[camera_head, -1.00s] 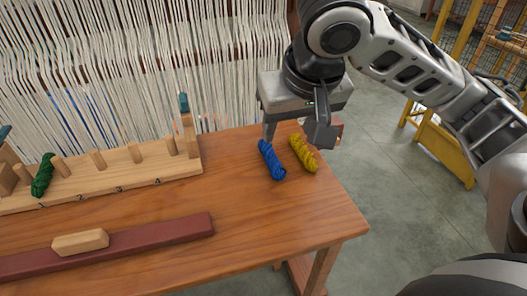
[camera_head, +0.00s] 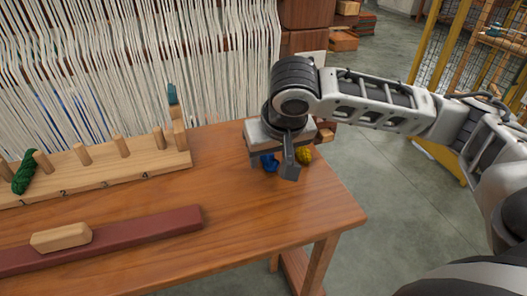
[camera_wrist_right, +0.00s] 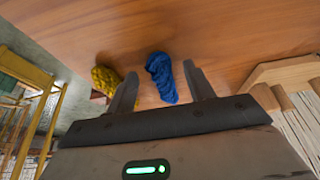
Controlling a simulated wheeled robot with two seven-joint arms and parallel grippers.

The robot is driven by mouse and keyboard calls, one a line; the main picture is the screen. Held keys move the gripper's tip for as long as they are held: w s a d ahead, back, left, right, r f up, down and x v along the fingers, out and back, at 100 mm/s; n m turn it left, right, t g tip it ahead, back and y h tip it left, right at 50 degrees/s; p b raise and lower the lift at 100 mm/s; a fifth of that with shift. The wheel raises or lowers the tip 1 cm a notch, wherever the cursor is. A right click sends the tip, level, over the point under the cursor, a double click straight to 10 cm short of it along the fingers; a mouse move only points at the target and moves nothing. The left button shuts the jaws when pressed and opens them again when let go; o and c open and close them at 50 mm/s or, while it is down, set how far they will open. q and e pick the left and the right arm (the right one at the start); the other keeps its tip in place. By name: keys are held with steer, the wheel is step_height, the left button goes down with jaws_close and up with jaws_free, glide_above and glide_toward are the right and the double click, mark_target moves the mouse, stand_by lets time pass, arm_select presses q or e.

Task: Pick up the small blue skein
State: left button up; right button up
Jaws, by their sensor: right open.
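The small blue skein (camera_head: 269,162) lies on the wooden table near its right end, mostly hidden by my right gripper in the head view. The fingers are apart, and I see no grip on the skein. In the head view my right gripper (camera_head: 272,168) is low over the table, above the skein. My left gripper is not in view.
A yellow skein (camera_head: 304,154) lies close beside the blue one; it also shows just outside the left finger in the wrist view (camera_wrist_right: 106,80). A pegged wooden rack (camera_head: 110,172) holds a green skein (camera_head: 25,173). A dark red bar (camera_head: 140,236) carries a wooden block (camera_head: 61,236).

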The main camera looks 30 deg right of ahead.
steer(key=c, duration=1)
steer(key=shift+c, duration=0.2)
